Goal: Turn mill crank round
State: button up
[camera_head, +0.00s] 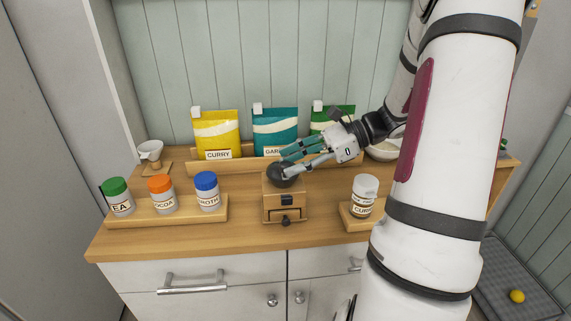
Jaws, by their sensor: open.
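The mill (284,205) is a small wooden box with a dark domed top and a drawer with a dark round knob. It stands upright in the middle of the wooden counter, near the front edge. My gripper (281,164) reaches in from the right, its fingers at the mill's dark top. The fingers are open. I cannot tell whether they touch the mill. I cannot make out the crank clearly; the fingers cover the area above the dome.
A wooden tray (168,220) with green, orange and blue-lidded jars stands left. Yellow (216,135), teal (274,128) and green bags (335,112) stand behind on a rack. A bowl (384,151) is partly hidden by my arm.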

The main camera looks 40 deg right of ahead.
jog(key=shift+x, duration=1.15)
grip_shut()
